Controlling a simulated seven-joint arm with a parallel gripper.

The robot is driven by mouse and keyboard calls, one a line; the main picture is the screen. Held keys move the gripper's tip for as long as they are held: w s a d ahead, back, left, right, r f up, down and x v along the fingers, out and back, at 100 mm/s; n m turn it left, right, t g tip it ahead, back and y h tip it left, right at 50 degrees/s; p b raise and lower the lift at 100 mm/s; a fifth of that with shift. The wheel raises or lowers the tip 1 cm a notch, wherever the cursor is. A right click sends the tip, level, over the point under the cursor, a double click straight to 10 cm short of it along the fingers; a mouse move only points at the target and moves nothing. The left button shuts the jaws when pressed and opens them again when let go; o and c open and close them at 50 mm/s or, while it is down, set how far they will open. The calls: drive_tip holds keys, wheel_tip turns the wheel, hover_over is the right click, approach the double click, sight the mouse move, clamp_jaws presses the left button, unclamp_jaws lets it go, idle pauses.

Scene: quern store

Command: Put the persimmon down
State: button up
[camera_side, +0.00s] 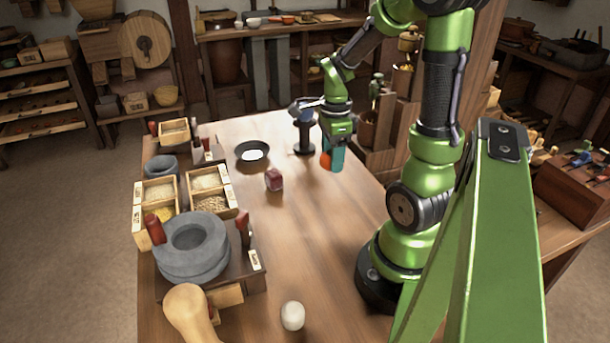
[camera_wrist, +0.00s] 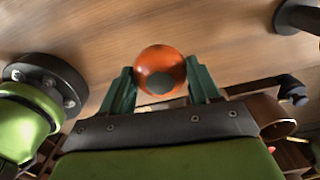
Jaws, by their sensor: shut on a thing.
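The persimmon (camera_wrist: 158,66) is a round orange fruit with a dark patch facing the wrist camera. My gripper (camera_wrist: 162,82) is shut on it, with one teal finger on each side. In the side view the persimmon (camera_side: 326,160) shows as a small orange patch beside the teal fingers of my gripper (camera_side: 332,160). It appears held above the wooden table (camera_side: 330,230), towards the back right part of the top. Most of the fruit is hidden by the finger in the side view.
A dark pan (camera_side: 240,151) with a white inside, a dark red block (camera_side: 273,180) and a white egg-like object (camera_side: 292,316) are on the table. A dark stand (camera_side: 304,140) is just left of my gripper. Grain boxes (camera_side: 160,193) and a stone quern (camera_side: 190,262) line the left side. The table's middle is clear.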

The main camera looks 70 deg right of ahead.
drive_tip(key=w+a+f+n, duration=0.1)
drive_tip(key=w+a+n, duration=0.1)
drive_tip(key=a+n, duration=0.65)
drive_tip(key=shift+n, duration=0.95)
drive_tip(key=shift+w+d+f, duration=0.1)
drive_tip(key=shift+d+f, duration=0.25)
drive_tip(key=shift+f, duration=1)
drive_tip(key=shift+d+f, duration=0.3)
drive_tip(key=shift+f, duration=1.1)
drive_tip(key=shift+w+d+f, duration=0.1)
drive_tip(key=shift+d+f, duration=0.25)
drive_tip(key=shift+f, duration=1)
drive_tip(key=o, duration=1.1)
drive_tip(key=shift+f, duration=0.1)
